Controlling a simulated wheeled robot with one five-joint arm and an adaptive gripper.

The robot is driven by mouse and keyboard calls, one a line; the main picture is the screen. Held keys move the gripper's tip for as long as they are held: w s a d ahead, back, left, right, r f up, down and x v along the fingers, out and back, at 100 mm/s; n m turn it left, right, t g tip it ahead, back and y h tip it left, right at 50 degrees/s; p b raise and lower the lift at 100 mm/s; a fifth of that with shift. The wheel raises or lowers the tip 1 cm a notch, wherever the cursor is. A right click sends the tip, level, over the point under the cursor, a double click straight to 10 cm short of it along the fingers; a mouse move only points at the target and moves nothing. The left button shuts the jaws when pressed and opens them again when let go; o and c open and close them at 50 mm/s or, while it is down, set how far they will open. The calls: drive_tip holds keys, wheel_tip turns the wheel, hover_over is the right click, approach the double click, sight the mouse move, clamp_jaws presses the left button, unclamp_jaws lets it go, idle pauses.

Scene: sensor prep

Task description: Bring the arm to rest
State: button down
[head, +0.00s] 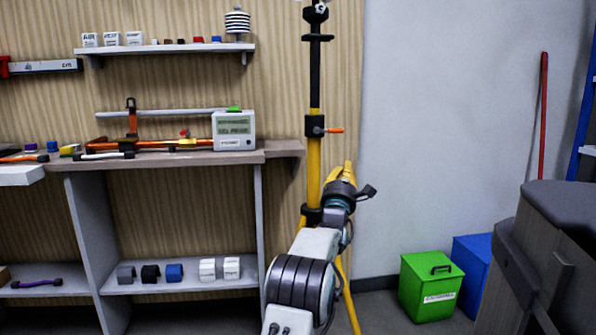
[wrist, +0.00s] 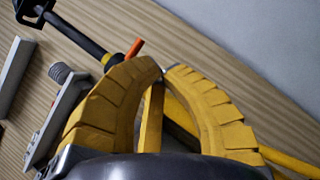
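My arm reaches up from the bottom middle of the head view, with its upper links raised. My gripper (head: 347,168) is at its end, pointing up in front of the yellow and black stand. In the wrist view its two yellow ribbed fingers (wrist: 163,70) curve inward and their tips nearly meet. I see nothing held between them. The yellow bars showing through the gap look like parts of the stand behind.
The yellow and black stand (head: 314,165) rises just behind my gripper. A workbench (head: 190,157) with tools and a grey meter (head: 233,131) is at left. A green bin (head: 431,287) and a blue bin (head: 473,258) stand at right, by a dark cabinet (head: 555,250).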

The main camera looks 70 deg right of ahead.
drive_tip(key=shift+a+f, duration=0.2)
